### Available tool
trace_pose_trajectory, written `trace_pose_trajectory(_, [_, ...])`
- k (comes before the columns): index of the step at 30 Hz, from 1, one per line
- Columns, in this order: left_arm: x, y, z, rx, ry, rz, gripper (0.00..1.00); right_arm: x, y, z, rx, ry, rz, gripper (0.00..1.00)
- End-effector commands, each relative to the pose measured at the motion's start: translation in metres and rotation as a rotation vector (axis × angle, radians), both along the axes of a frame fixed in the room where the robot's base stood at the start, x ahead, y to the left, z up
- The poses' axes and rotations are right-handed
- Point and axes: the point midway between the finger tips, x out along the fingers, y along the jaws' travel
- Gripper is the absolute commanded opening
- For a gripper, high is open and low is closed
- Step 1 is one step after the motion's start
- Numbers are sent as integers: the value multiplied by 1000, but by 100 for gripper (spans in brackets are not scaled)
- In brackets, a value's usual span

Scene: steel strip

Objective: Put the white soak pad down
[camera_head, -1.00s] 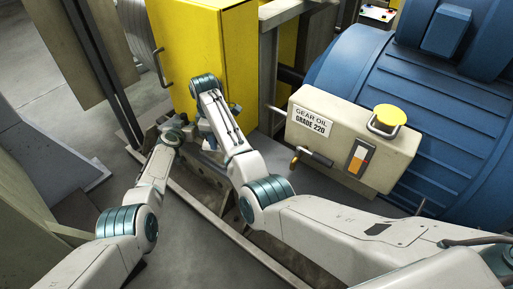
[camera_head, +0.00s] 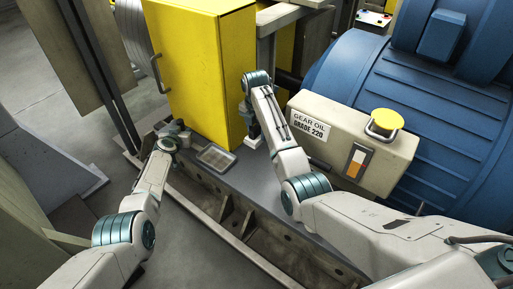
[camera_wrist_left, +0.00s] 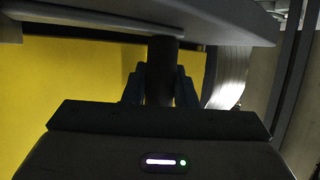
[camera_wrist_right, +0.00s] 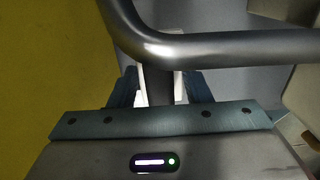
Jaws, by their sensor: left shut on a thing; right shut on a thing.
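My right gripper (camera_head: 251,124) is low beside the yellow cabinet, with a small white piece, seemingly the white soak pad (camera_head: 254,139), under it. In the right wrist view the fingers (camera_wrist_right: 160,88) are shut around a dark upright piece, with white pad edges (camera_wrist_right: 142,92) beside it. Most of the pad is hidden, and I cannot tell whether it touches the surface below. My left gripper (camera_head: 179,129) is at the cabinet's lower left. In the left wrist view its fingers (camera_wrist_left: 161,85) are shut on a dark round bar (camera_wrist_left: 162,60).
A shallow pale tray (camera_head: 216,158) lies on a grey surface (camera_head: 245,178) between the grippers. The yellow cabinet (camera_head: 200,70) stands behind. A gear oil box (camera_head: 340,155) and a blue motor (camera_head: 430,120) are right. A grey pipe (camera_wrist_right: 220,46) crosses close above the right fingers.

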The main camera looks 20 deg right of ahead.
Motion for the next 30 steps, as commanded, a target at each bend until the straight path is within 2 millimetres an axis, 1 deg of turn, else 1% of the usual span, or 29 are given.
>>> trace_pose_trajectory(1, [-2,2,-4,2,5,1,0,-1,0,-11,0,4,-1,23])
trace_pose_trajectory(3, [-2,2,-4,2,5,1,0,-1,0,-21,0,2,-1,23])
trace_pose_trajectory(10, [-2,2,-4,2,5,1,0,0,0,-40,0,1,-3,23])
trace_pose_trajectory(16, [-1,2,-4,2,5,1,0,0,0,-67,-1,1,-3,23])
trace_pose_trajectory(28, [-1,2,-4,2,5,1,0,0,1,-73,0,0,-3,23])
trace_pose_trajectory(29, [-1,2,-4,2,5,1,0,0,1,-73,-1,-1,-3,48])
trace_pose_trajectory(30, [-1,2,-4,2,5,1,0,0,1,-73,-1,-1,-3,56])
